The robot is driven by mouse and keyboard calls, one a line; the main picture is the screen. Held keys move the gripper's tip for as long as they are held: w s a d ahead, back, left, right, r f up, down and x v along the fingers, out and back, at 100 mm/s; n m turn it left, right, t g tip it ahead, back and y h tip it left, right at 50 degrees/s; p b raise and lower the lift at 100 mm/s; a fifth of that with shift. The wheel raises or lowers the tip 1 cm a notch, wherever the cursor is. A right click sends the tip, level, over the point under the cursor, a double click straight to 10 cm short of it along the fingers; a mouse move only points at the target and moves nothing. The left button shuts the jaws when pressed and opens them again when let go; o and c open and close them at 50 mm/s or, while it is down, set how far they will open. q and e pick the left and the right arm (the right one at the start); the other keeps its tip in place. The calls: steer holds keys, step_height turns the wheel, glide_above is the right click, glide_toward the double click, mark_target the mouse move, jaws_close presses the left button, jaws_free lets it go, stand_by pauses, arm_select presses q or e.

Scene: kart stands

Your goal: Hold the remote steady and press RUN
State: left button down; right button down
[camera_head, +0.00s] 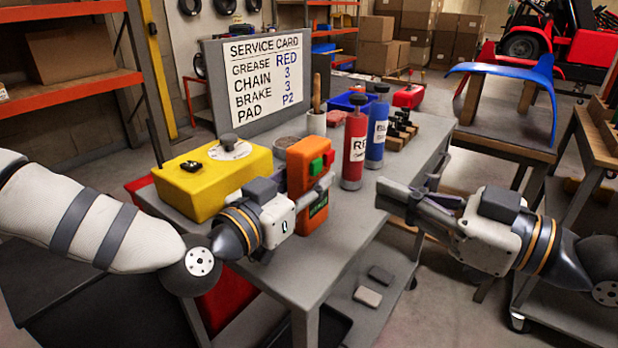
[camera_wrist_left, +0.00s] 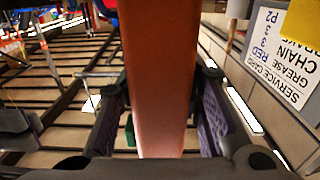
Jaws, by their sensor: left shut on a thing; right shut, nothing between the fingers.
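The orange remote (camera_head: 299,178) stands upright at the front of the grey workbench. It has a green button (camera_head: 316,166) and a red button (camera_head: 328,158) near its top. My left gripper (camera_head: 318,190) is shut on the remote, with its fingers across the remote's middle. In the left wrist view the remote (camera_wrist_left: 158,70) fills the space between the finger pads. My right gripper (camera_head: 385,197) is shut and empty, to the right of the remote and apart from it. The lettering on the buttons is too small to read.
A yellow box (camera_head: 205,190) stands left of the remote on the bench (camera_head: 335,235). A red bottle (camera_head: 355,150) and a blue bottle (camera_head: 377,130) stand behind it to the right. A service card (camera_head: 265,75) stands at the back. Open space separates the right gripper from the remote.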

mark_target(316, 167)
stand_by(0.5)
steer(key=s+a+m+t+y, duration=0.2)
steer(key=a+t, duration=0.1)
steer(key=a, duration=0.2)
steer(key=d+m+t+h, duration=0.2)
steer(key=m+t+h, duration=0.1)
steer(key=d+m+t+h, duration=0.2)
steer(key=m+t+h, duration=0.1)
steer(key=d+m+t+h, duration=0.1)
steer(key=m+t+h, duration=0.2)
steer(key=h, duration=0.1)
steer(key=shift+w+d+r+m, duration=0.25)
steer(key=shift+d+m, duration=0.05)
steer(key=shift+d, duration=0.1)
steer(key=w+a, duration=0.5)
steer(key=a, duration=0.2)
steer(key=shift+w+a, duration=0.1)
steer(key=shift+w, duration=0.05)
stand_by(0.6)
